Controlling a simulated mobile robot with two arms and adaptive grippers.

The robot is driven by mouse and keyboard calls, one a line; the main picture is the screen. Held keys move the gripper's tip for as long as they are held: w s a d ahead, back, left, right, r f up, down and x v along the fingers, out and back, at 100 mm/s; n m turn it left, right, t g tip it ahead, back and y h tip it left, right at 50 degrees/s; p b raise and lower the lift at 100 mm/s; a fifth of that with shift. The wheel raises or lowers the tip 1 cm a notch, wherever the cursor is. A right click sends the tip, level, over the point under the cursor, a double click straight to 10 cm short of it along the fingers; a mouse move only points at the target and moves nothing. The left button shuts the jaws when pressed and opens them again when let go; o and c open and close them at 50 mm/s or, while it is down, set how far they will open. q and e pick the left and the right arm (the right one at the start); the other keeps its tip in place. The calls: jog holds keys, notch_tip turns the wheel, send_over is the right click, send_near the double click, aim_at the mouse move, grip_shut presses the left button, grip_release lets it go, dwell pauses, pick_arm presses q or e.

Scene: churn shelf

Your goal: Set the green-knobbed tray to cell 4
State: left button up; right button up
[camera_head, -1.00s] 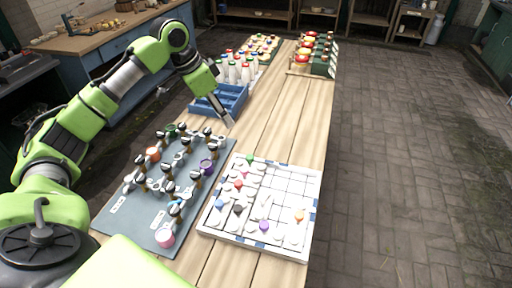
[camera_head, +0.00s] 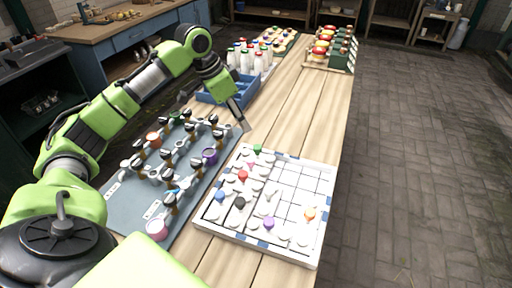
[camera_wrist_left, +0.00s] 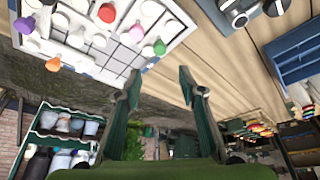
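The green-knobbed tray (camera_head: 257,148) sits on the white gridded board (camera_head: 318,178), at its far left corner. Its green knob (camera_wrist_left: 160,47) also shows in the left wrist view, near the board's edge. My left gripper (camera_head: 245,127) hangs just beyond that corner, apart from the tray. In the left wrist view its two fingers (camera_wrist_left: 160,84) stand apart with nothing between them. Other trays on the board have red (camera_head: 242,175), pink, blue, black, purple (camera_head: 268,222) and orange (camera_head: 310,214) knobs. I cannot read cell numbers. My right gripper is not in view.
A grey mat (camera_head: 126,200) with several taps and cups lies left of the board. A blue crate (camera_head: 240,97) and white bottles (camera_head: 245,62) stand beyond the gripper. Bare wooden tabletop (camera_head: 290,110) runs beyond the board. Several board cells at the right are empty.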

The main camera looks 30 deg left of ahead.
aim_at(257, 147)
pick_arm(q)
jog(key=p+x, duration=0.1)
jog(key=x, duration=1.1)
jog(key=shift+w+d+f+p, duration=0.1)
jog(key=shift+f+p, duration=0.25)
jog(key=shift+c, duration=0.4)
grip_shut()
